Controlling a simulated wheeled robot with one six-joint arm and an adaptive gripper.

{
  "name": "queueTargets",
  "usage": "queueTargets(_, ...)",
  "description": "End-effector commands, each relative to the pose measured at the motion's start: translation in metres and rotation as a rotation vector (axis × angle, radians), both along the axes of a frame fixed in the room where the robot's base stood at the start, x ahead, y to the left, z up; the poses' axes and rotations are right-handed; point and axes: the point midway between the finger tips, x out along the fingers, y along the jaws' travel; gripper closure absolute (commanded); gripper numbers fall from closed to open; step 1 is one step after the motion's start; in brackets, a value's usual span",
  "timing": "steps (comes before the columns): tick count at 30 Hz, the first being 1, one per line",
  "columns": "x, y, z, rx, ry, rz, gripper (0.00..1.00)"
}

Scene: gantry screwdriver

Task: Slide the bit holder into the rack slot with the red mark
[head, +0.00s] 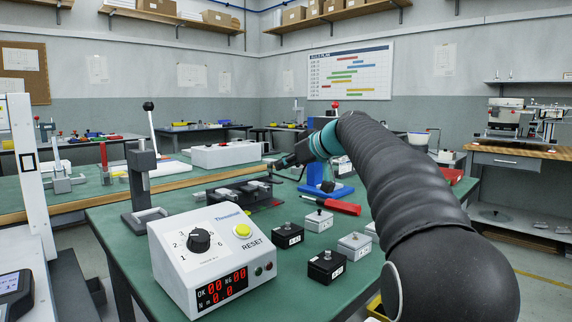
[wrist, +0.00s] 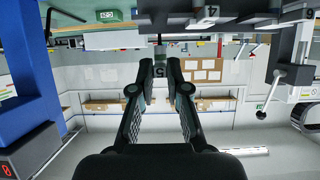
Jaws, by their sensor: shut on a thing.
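My gripper (wrist: 159,60) points level and is shut on a small dark bit holder (wrist: 159,70), which shows between the fingertips in the wrist view; a pale mark on it is too small to read surely. In the head view my gripper (head: 276,165) is small and partly hidden by my arm. It is just above and right of the black rack (head: 238,195), which sits on the green table behind the control box. I cannot tell the rack's slots apart, and I cannot make out the red mark. The bit holder appears clear of the rack.
A white control box (head: 207,262) and a grey lever press (head: 142,175) stand at left. Several small black and white blocks (head: 319,221), a red-handled tool (head: 340,206) and a blue stand (head: 327,190) are at right.

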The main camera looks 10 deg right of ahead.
Motion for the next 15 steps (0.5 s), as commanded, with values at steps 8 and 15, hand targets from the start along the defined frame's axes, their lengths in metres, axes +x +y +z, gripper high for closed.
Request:
queueTargets(8,-0.0001,0.0002,-0.0019,0.001,0.000,0.000,1.00)
queueTargets(15,-0.0002,0.0002,-0.0062,0.001,0.000,0.000,1.00)
